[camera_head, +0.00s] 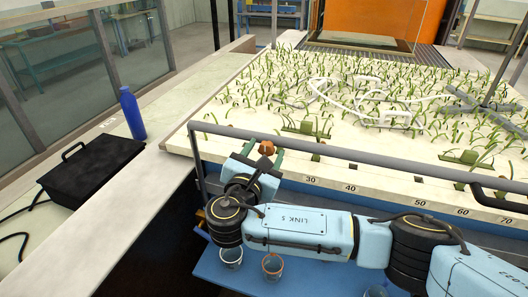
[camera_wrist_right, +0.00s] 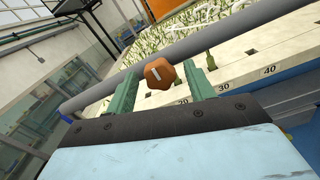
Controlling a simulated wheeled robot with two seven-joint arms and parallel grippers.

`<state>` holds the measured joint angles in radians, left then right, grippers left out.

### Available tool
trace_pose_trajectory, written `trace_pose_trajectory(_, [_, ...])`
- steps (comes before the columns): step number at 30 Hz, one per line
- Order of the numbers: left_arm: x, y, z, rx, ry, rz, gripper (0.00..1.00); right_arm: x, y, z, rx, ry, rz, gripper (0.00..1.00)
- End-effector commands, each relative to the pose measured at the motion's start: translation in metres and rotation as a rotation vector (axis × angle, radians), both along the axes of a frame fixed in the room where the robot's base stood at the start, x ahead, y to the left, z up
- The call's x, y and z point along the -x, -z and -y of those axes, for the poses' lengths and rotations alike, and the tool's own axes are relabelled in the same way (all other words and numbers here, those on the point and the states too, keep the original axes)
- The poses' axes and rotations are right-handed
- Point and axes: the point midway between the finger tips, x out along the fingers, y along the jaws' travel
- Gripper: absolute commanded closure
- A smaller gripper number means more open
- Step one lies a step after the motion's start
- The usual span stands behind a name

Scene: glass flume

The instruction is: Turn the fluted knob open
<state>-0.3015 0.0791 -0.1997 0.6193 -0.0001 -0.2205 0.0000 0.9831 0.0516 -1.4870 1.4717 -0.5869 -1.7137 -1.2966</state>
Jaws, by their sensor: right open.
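The fluted knob (camera_wrist_right: 159,74) is orange-brown with a pale line mark on its face, and it sits by the grey rail at the near edge of the planted bed. In the head view the knob (camera_head: 266,148) shows small, just beyond my right gripper (camera_head: 263,157). In the right wrist view my right gripper (camera_wrist_right: 163,88) has its two green fingers apart, one on each side of the knob. I cannot tell whether either finger touches it. My left gripper is not in view.
A grey rail (camera_head: 340,152) runs along the bed's near edge above a numbered scale. A black case (camera_head: 92,168) and a blue bottle (camera_head: 132,113) stand on the left ledge. Small buckets (camera_head: 272,264) sit on the blue shelf below my right arm.

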Motion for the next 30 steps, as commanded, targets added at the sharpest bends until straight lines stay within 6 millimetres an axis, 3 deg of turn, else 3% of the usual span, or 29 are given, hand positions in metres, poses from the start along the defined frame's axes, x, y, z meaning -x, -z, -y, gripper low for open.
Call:
trace_pose_trajectory(8, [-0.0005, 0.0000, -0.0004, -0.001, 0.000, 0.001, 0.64, -0.0019, 0.0001, 0.0008, -0.001, 0.001, 0.000, 0.47])
trace_pose_trajectory(19, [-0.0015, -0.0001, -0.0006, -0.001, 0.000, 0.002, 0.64, -0.0016, 0.0004, 0.0008, 0.000, 0.001, 0.000, 0.91])
trace_pose_trajectory(30, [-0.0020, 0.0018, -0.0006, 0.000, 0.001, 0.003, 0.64, -0.0010, 0.0018, 0.0007, -0.067, 0.001, 0.018, 0.91])
